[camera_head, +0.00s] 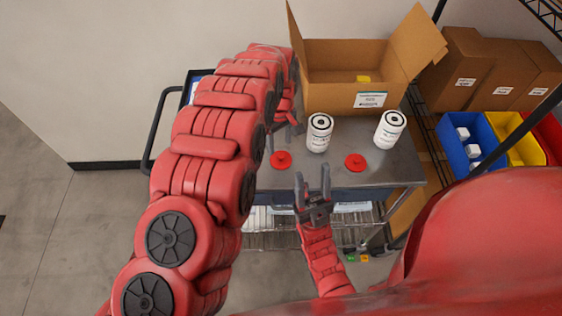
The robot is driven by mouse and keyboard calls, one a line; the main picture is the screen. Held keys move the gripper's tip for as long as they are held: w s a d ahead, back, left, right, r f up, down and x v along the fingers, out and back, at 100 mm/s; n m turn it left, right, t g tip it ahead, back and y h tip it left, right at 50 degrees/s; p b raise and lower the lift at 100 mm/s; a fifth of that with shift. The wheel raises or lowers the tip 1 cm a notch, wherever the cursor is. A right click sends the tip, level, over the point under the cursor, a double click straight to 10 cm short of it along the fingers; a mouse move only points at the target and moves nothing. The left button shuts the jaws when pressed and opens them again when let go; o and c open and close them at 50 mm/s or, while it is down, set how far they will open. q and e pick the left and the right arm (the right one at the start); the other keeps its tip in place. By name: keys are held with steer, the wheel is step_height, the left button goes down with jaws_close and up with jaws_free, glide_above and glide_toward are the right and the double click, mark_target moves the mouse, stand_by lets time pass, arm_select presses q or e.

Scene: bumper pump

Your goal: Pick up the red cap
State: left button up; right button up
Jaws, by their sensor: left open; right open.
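Two red caps lie flat on the grey cart top: one red cap (281,160) on the left and another red cap (356,162) on the right. A white bottle (319,132) stands between and behind them, and a second white bottle (390,129) stands further right. My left gripper (293,128) is above the cart, left of the near bottle and behind the left cap, partly hidden by my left arm; it is open. My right gripper (312,184) is open and empty at the cart's front edge, pointing away from me, between the two caps and in front of them.
An open cardboard box (345,97) with something yellow inside stands at the back of the cart (400,171). A black cart handle (153,130) is at the left. Closed brown boxes (505,75) and blue (466,141) and yellow (515,140) bins sit on shelving at right.

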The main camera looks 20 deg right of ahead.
mark_target(281, 155)
arm_select(q)
steer(key=shift+s+f+p, duration=0.1)
steer(key=shift+f+p, duration=0.15)
steer(key=shift+p, duration=0.2)
step_height(281, 155, down, 4)
steer(key=shift+d+r+p, duration=0.1)
steer(key=shift+p, duration=0.95)
steer(key=shift+f, duration=0.45)
jaws_close()
